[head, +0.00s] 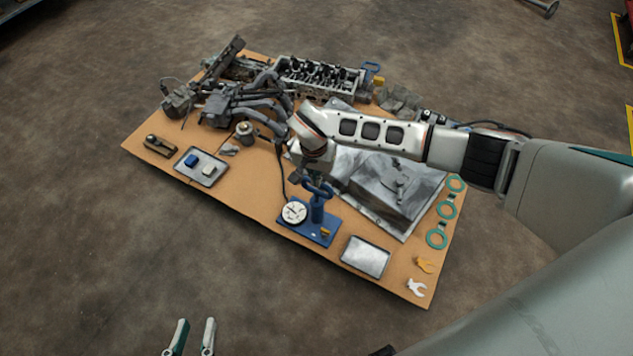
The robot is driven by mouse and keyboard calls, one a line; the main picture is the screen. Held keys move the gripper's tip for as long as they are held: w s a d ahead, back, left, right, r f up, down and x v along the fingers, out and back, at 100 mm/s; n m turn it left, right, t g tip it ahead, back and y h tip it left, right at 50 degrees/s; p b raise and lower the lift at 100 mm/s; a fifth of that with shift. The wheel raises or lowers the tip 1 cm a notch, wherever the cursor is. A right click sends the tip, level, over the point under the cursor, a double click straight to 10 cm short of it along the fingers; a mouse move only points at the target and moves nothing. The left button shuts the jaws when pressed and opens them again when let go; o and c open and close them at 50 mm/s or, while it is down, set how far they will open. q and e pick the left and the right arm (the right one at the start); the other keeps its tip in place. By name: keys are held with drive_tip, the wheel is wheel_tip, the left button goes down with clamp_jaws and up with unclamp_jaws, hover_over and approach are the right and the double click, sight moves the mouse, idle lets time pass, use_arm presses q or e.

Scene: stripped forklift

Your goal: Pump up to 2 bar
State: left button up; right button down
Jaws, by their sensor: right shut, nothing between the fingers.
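The blue hand pump (317,212) stands upright on its blue base plate near the front edge of the board. Its round white gauge (293,213) sits on the left of the base; the needle is too small to read. The blue pump handle (319,189) is at the top of the pump. My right gripper (308,178) is shut and empty, just above or against the handle; I cannot tell if it touches. Its fingertips are mostly hidden. A dark hose (281,172) runs from the gauge side up toward the engine parts. My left gripper (193,337) is open and empty, over the floor at the bottom left.
My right arm crosses the board's right side.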

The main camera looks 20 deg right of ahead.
sight(317, 193)
use_arm(q)
drive_tip(key=shift+f, duration=0.1)
